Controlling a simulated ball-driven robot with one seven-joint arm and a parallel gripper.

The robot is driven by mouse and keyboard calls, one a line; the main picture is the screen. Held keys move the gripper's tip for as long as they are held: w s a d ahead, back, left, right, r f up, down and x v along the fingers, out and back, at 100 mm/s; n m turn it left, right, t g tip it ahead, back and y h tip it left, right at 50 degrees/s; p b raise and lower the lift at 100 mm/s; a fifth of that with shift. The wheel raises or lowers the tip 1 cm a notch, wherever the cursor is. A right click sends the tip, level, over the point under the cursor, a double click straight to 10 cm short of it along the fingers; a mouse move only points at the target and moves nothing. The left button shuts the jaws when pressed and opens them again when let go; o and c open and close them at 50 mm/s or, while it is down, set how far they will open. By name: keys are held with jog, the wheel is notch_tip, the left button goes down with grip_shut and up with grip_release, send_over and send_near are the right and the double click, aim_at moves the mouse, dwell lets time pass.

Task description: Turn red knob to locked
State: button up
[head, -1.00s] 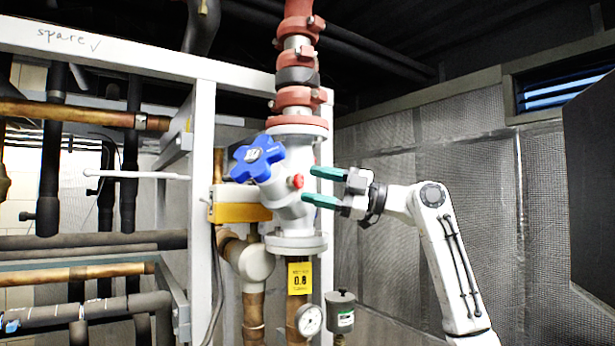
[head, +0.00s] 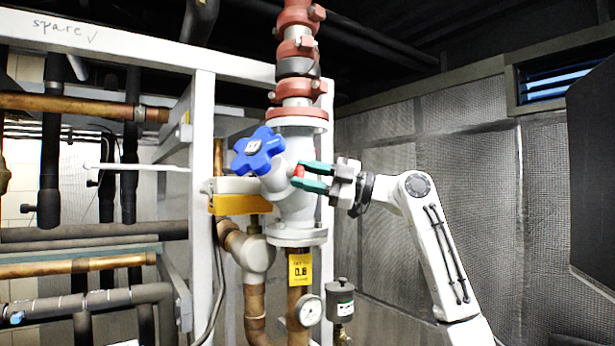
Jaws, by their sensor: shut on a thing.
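The small red knob (head: 299,171) sits on the right side of the grey valve body (head: 292,203), partly hidden by my fingers. My gripper (head: 302,177) reaches in from the right with its green fingers, one above and one below the knob. The fingers are shut on the red knob. The knob's turn position and any locked marking are too small to tell.
A blue star-shaped handwheel (head: 257,150) stands just left of the knob. A yellow box (head: 238,204) is below it. A pressure gauge (head: 310,310) and a yellow tag (head: 300,268) are lower down. A white frame post (head: 202,190) rises on the left.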

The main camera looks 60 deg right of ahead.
jog(key=shift+c, duration=1.3)
jog(key=shift+a+f+m+b, duration=0.15)
jog(key=shift+f+m+b, duration=0.1)
jog(key=shift+m+b, duration=0.4)
jog(key=shift+r+m+t+h+b, duration=0.1)
jog(key=shift+m+t+h+b, duration=0.55)
jog(key=shift+m, duration=0.6)
jog(key=o, duration=1)
jog(key=shift+o, duration=0.2)
jog(key=b+v, duration=0.3)
jog(key=v, duration=0.7)
jog(key=shift+s, duration=0.35)
